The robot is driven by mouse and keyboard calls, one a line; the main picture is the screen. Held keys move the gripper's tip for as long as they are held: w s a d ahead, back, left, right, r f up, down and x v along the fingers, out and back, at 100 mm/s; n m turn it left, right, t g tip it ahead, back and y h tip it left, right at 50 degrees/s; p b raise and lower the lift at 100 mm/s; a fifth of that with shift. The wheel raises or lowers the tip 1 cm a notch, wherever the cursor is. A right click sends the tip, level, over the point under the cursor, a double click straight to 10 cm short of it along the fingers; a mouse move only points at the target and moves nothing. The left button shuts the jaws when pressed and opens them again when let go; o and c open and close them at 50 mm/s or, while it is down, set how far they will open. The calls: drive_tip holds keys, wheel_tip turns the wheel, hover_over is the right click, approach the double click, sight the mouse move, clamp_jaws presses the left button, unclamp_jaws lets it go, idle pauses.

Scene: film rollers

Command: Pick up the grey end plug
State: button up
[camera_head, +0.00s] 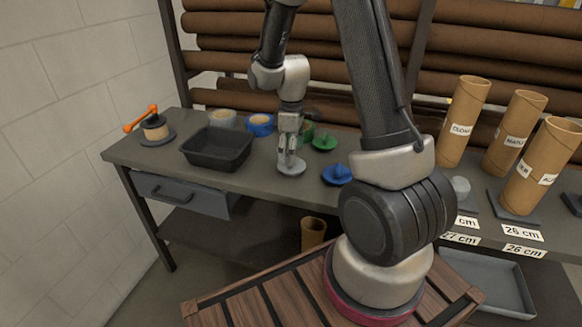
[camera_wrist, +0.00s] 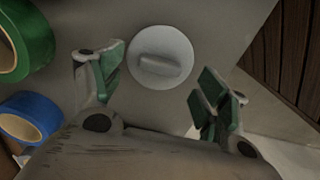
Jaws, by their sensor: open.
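The grey end plug (camera_head: 290,165) is a round disc with a raised ridge handle, lying on the grey workbench (camera_head: 255,183). In the wrist view the grey end plug (camera_wrist: 160,58) lies flat, just beyond my fingers and between their lines. My gripper (camera_head: 289,146) points down right above the plug in the head view and covers part of it. In the wrist view my gripper (camera_wrist: 162,85) is open, with green pads on either side and nothing between them.
A green plug (camera_head: 325,142) and a blue plug (camera_head: 337,174) lie to the right. A black tray (camera_head: 217,149) stands to the left. Green tape (camera_wrist: 25,40) and blue tape (camera_wrist: 30,117) are close by in the wrist view. Cardboard tubes (camera_head: 464,122) stand at right.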

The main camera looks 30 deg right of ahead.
wheel_tip(320, 180, down, 3)
drive_tip(key=shift+r, duration=0.15)
drive_tip(key=c, duration=1.1)
